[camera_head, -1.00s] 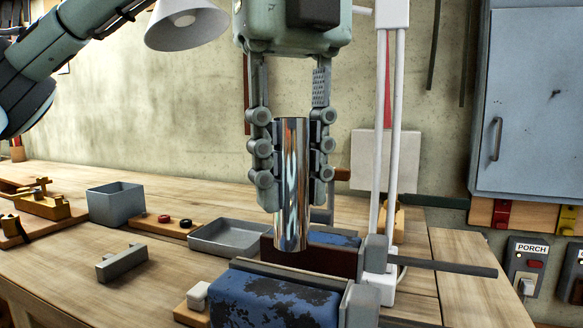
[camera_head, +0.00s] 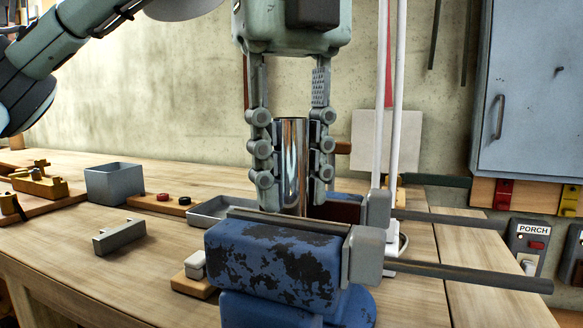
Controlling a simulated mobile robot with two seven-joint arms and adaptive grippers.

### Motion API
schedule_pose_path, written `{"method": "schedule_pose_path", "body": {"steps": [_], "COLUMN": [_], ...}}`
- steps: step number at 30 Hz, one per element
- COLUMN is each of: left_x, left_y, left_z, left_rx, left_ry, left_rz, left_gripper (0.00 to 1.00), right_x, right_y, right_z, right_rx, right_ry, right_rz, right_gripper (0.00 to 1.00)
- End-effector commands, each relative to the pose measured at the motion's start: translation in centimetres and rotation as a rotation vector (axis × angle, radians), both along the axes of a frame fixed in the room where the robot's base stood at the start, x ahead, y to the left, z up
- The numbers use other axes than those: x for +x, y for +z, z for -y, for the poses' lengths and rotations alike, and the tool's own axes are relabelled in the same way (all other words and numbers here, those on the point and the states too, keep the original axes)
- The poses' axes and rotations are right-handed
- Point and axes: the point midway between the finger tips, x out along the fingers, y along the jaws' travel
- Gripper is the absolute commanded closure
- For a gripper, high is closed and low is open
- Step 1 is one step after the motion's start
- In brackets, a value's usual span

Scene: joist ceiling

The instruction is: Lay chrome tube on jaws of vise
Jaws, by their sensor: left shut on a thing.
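My left gripper (camera_head: 291,165) points down and is shut on the chrome tube (camera_head: 294,160), a shiny upright cylinder between its fingers. The blue vise (camera_head: 275,265), with worn dark patches, stands on the bench in front of and below the tube. Its front jaw (camera_head: 290,228) hides the tube's lower end. The rear jaw (camera_head: 340,211) shows just behind and to the right of the tube. I cannot tell whether the tube touches either jaw. My right gripper is not in view.
A grey tray (camera_head: 212,209) lies left of the tube, and a grey bin (camera_head: 115,183) stands further left. A grey block (camera_head: 119,237) lies on the bench. White upright rods (camera_head: 388,110) stand close to the right of the gripper. Vise bars (camera_head: 465,275) stick out right.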

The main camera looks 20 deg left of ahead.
Motion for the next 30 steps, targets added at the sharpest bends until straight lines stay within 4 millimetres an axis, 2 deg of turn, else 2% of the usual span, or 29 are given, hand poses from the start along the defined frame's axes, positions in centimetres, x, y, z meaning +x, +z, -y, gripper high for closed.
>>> {"method": "schedule_pose_path", "body": {"steps": [12,13,18,30], "left_x": [-0.08,-0.08,-0.08,-0.04], "left_y": [-0.41,-0.41,-0.44,-0.26], "left_z": [0.02,0.02,0.03,0.01], "left_rx": [0.007,0.007,0.007,0.004], "left_ry": [-0.003,-0.003,-0.004,-0.002], "left_rz": [-0.009,-0.009,-0.010,-0.006], "left_gripper": [1.00,0.71,0.50,0.50], "right_x": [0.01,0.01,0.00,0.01], "right_y": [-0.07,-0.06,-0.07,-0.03], "right_z": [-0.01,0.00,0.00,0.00], "right_rx": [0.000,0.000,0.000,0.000], "right_ry": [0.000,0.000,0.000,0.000], "right_rz": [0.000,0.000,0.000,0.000], "right_gripper": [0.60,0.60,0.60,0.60]}}
